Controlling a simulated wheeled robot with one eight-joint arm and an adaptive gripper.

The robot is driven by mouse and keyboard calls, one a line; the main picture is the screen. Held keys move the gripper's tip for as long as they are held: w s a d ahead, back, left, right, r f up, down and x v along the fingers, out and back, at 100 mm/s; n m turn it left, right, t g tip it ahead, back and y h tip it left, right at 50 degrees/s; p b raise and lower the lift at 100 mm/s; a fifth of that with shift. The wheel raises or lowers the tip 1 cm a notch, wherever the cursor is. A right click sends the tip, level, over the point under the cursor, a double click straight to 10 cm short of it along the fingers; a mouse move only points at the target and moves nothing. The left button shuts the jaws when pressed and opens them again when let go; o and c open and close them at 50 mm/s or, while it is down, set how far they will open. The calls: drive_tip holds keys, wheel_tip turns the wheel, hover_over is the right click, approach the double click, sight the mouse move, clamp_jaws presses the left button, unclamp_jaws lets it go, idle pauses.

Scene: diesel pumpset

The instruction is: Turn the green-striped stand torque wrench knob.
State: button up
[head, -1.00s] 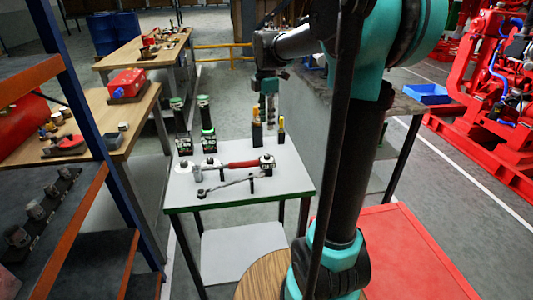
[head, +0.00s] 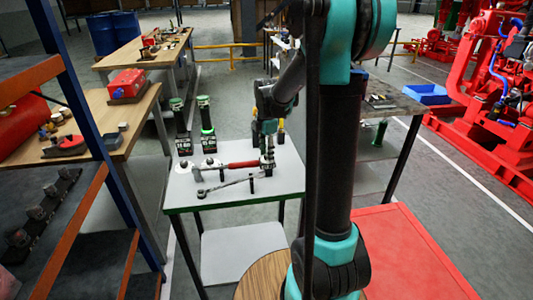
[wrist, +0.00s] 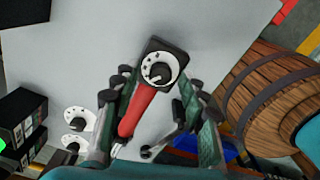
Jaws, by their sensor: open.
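Two upright black torque wrench stands with green bands, one on the left (head: 182,130) and one on the right (head: 206,130), stand at the back left of the grey-topped table. White dials with dark knobs lie by them; in the wrist view they are an upper dial (wrist: 76,118) and a lower dial (wrist: 74,143). A red-handled wrench (head: 240,165) lies in front, its white dial with a black knob (wrist: 159,73) at its right end. My gripper (head: 267,160) is open above that end. In the wrist view its fingers lie either side of this knob; contact cannot be told.
A dark metal wrench (head: 225,186) lies on the table's front part. Yellow-topped tools (head: 281,132) stand behind my gripper. A wooden barrel (wrist: 270,95) is close on the right in the wrist view. A blue-orange rack (head: 75,120) stands at the left.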

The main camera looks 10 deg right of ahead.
clamp_jaws()
